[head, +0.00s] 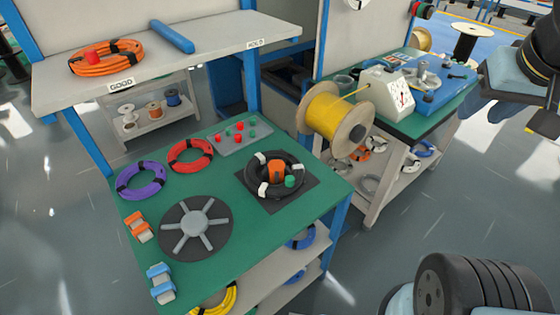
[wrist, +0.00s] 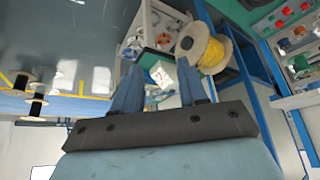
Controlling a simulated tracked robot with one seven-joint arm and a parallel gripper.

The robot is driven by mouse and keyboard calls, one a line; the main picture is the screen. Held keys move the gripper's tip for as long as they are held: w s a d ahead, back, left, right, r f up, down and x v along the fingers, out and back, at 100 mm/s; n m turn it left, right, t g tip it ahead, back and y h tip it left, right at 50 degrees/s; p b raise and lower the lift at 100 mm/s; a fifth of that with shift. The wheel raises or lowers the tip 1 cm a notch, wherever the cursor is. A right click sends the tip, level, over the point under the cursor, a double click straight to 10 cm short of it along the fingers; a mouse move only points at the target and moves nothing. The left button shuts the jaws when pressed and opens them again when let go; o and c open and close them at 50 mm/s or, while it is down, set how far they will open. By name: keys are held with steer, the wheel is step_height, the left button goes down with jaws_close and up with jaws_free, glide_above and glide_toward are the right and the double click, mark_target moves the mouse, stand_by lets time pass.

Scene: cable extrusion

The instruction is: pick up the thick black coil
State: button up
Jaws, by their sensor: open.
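The thick black coil (head: 279,192) lies flat on a dark square pad (head: 307,193) on the green-topped table, at the right side in the head view. White ties wrap it. An orange piece (head: 276,171) and a small green piece (head: 290,181) sit at its middle. My gripper (wrist: 159,70) shows in the wrist view with its two blue fingers apart and nothing held between them. It is well away from the coil. I cannot make out the black coil in the wrist view.
The table also holds a purple coil (head: 141,181), a red coil (head: 190,156), a grey spoked disc (head: 196,229) and a grey tray (head: 240,137) of red and green pieces. A raised shelf (head: 210,56) stands behind. A yellow cable spool (head: 335,117) stands beside the table's right corner.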

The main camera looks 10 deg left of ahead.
steer(key=n+h, duration=1)
steer(key=n, duration=1.1)
glide_above(286, 181)
steer(key=s+d, duration=0.1)
steer(key=s, duration=0.2)
step_height(286, 181, down, 20)
steer(key=f, duration=0.1)
steer(key=s+a+f+n+t, duration=0.5)
steer(key=s+a+f+n, duration=0.2)
steer(key=a+f, duration=0.25)
steer(key=shift+y, duration=0.4)
steer(key=x, duration=1.3)
steer(key=shift+w+r, duration=0.1)
steer(key=shift+c, duration=0.3)
jaws_close()
